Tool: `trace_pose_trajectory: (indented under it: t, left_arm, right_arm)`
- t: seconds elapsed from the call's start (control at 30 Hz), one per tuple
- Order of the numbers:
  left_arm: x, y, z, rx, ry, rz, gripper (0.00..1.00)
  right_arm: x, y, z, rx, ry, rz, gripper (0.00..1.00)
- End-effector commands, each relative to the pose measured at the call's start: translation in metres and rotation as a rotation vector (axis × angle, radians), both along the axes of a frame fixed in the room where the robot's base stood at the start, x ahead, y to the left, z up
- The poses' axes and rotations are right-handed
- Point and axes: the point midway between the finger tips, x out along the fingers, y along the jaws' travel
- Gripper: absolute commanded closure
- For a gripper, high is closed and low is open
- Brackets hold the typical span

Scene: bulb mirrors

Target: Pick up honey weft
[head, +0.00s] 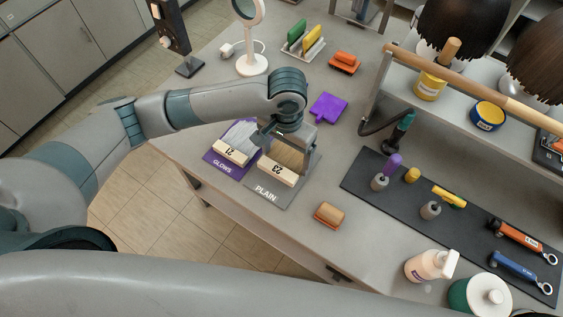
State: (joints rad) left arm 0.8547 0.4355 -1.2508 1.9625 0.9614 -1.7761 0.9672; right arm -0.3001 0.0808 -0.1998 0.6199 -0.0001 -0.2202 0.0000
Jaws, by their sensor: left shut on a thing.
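The honey weft (288,158) is a tan strip of hair with a cream band marked 23. It is at the grey PLAIN mat (266,190), near the table's front edge. My left gripper (284,143) comes down over the hair from above and is shut on this weft. The gripper hides part of the hair, and I cannot tell whether the weft is clear of the mat. A second weft (231,151), pale grey with a band marked 21, lies to the left on the purple GLOWS mat (217,166). My right gripper is not in view.
A purple block (328,106) and an orange clip (344,62) lie behind the gripper. An orange-brown block (329,214) lies to the right. A round mirror (248,12) stands at the back. A dark tool mat (460,220) and a wooden bar (470,85) are at right.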

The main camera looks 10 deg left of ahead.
Motion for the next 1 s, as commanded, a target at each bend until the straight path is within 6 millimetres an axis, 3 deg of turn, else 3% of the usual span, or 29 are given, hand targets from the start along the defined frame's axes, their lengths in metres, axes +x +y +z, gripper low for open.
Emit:
trace_pose_trajectory:
  t: [0.2,0.5,0.7,1.0]
  left_arm:
    - [0.013,-0.044,0.023,-0.004,-0.001,-0.004,0.36]
    - [0.027,-0.088,0.052,-0.001,-0.001,-0.002,0.36]
    - [0.031,-0.100,0.061,-0.001,0.000,-0.001,0.36]
    - [0.031,-0.101,0.063,-0.001,0.001,-0.001,0.36]
  right_arm:
    - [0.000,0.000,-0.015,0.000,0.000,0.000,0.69]
    - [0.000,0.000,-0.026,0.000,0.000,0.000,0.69]
    - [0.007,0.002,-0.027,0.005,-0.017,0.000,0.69]
    - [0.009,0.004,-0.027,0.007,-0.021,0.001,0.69]
